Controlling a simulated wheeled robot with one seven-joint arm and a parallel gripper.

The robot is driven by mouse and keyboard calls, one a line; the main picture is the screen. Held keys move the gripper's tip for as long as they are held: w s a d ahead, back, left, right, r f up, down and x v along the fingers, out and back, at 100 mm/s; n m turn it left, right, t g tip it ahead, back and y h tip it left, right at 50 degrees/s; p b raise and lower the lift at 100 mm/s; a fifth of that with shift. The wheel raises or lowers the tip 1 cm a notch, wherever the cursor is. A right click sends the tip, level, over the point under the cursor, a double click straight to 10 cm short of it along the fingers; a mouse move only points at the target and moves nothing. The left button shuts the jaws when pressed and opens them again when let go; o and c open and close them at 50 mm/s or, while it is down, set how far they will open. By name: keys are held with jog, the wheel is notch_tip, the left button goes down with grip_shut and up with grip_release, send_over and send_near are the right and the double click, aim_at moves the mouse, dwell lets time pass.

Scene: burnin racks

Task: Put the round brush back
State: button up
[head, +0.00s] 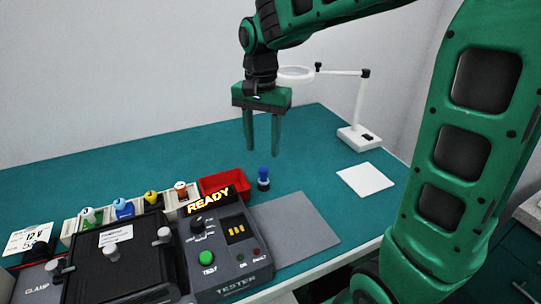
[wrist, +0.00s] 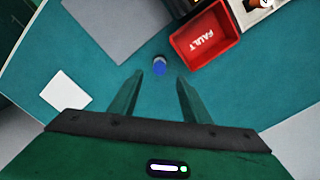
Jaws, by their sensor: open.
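A small upright object with a blue top and a dark round base (head: 263,178) stands on the teal bench beside the red bin; it looks like the round brush, though its bristles cannot be made out. It also shows in the wrist view (wrist: 159,67), just beyond the space between my fingertips. My gripper (head: 262,150) points down above the bench, open and empty, over and slightly behind the blue object. In the wrist view its two fingers (wrist: 160,78) are spread apart, with nothing between them. No holder for the brush can be identified.
A red bin marked FAULT (wrist: 206,36) stands close to the blue object. A tester (head: 225,250) with a lit READY sign and several small coloured items in pale holders are at left. A grey mat (head: 295,225), white pad (head: 365,180) and magnifier lamp (head: 358,138) are at right.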

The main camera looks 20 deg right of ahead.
jog(key=s+d+f+n, duration=0.1)
jog(key=s+d+f, duration=0.1)
jog(key=s+d, duration=0.6)
jog(key=s+d+f+n, duration=0.1)
jog(key=s+d+f, duration=0.1)
jog(key=s+d, duration=0.7)
jog(key=s, duration=0.8)
jog(key=shift+s+d+f+n, duration=0.15)
jog(key=shift+d+f+n, duration=0.15)
jog(key=shift+f+n, duration=0.1)
